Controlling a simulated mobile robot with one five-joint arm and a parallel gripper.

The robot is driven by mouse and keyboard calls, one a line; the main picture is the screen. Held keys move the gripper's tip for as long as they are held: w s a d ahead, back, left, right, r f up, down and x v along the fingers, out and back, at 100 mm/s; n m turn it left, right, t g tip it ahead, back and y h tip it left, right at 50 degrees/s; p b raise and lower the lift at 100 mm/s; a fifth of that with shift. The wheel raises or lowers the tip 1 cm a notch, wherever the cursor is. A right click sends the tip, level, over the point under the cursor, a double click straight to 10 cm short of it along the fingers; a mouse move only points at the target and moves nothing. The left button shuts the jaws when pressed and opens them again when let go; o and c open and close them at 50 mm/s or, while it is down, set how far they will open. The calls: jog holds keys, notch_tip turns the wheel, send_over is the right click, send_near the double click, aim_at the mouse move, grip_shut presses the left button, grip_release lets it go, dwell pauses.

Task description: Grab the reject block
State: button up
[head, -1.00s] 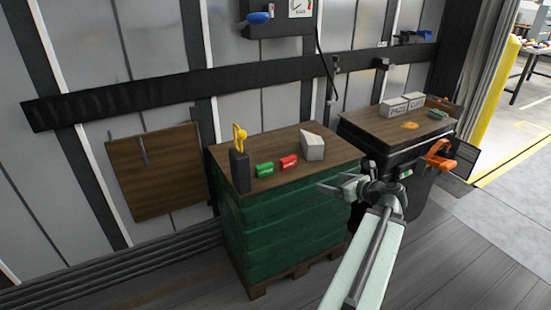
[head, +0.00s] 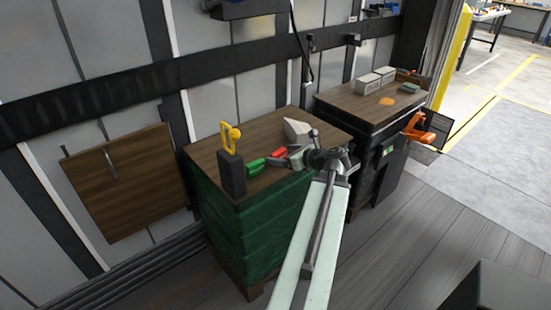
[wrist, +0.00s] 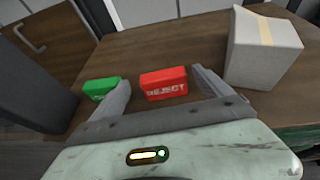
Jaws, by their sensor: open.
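The red reject block (head: 279,153), labelled REJECT, lies on the wooden top (head: 262,133) of the green stack. In the wrist view the reject block (wrist: 163,84) shows between the lines of my two fingers, near the tips. My gripper (head: 291,150) is open and empty at the front edge of that top; it also shows in the wrist view (wrist: 160,91). My left finger overlaps the right end of the green block (wrist: 101,90) in the wrist view. I cannot tell whether they touch.
The green block (head: 256,166) is left of the red one. A pale wedge-topped block (head: 296,129) is behind to the right. A dark box with a yellow hook (head: 231,172) stands at the left corner. A second bench (head: 350,100) holds pale blocks.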

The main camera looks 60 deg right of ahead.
jog(key=x, duration=0.1)
jog(key=b+x, duration=0.1)
jog(key=x, duration=0.3)
jog(key=shift+w+d+b, duration=0.2)
jog(key=shift+d+b, duration=0.15)
jog(key=shift+r, duration=0.15)
jog(key=shift+s, duration=0.1)
jog(key=c, duration=1.4)
